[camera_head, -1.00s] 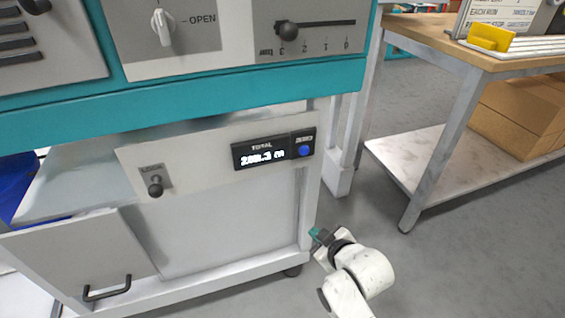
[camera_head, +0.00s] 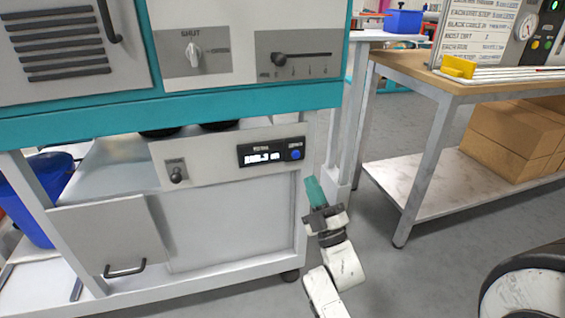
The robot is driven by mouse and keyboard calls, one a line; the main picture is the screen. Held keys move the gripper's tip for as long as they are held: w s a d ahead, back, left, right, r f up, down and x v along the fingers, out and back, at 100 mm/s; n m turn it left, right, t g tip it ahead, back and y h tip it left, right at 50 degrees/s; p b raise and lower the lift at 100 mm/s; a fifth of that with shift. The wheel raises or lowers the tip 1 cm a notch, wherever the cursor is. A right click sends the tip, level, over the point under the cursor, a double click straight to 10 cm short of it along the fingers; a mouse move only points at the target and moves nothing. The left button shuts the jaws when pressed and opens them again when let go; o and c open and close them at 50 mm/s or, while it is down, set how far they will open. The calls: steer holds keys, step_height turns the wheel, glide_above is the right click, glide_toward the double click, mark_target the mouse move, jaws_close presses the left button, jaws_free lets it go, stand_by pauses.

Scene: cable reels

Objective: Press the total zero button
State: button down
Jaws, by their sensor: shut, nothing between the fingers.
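The total zero button (camera_head: 296,155) is a small round blue button at the right end of a black display unit. The lit total display (camera_head: 262,157) sits just left of it, its digits too small to read surely. Both are on the pale front panel of the teal and grey machine. My gripper (camera_head: 314,181) has teal fingers, shut and empty, pointing up. In the picture its tips are a little below and right of the blue button. They look apart from it, but the depth gap is hard to tell.
A black knob (camera_head: 178,174) is on the same panel. Above are a white SHUT switch (camera_head: 194,54) and a slider (camera_head: 281,59). A hinged door (camera_head: 110,238) hangs below left. A wooden-topped bench (camera_head: 420,70) with cardboard boxes (camera_head: 512,140) stands right. Grey floor lies between.

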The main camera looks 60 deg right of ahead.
mark_target(296, 155)
steer(key=shift+s+a+r+n+t, duration=0.3)
steer(key=shift+a+r+n+t, duration=0.1)
steer(key=shift+a+t, duration=0.1)
steer(key=shift+w+d, duration=0.1)
steer(key=shift+d, duration=0.05)
steer(key=w+d+b, duration=0.3)
steer(key=w+d, duration=0.2)
steer(key=d, duration=0.1)
steer(key=shift+w+d, duration=0.25)
steer(key=shift+w, duration=0.1)
steer(key=shift+d+f+b, duration=0.1)
steer(key=shift+b, duration=0.25)
stand_by(1.6)
steer(key=shift+w+d, duration=0.2)
steer(key=shift+w, duration=0.05)
steer(key=shift+w+d+b, duration=0.3)
steer(key=shift+b, duration=0.2)
stand_by(0.7)
steer(key=shift+s, duration=0.1)
steer(key=shift+s+a, duration=0.5)
steer(key=shift+a, duration=0.1)
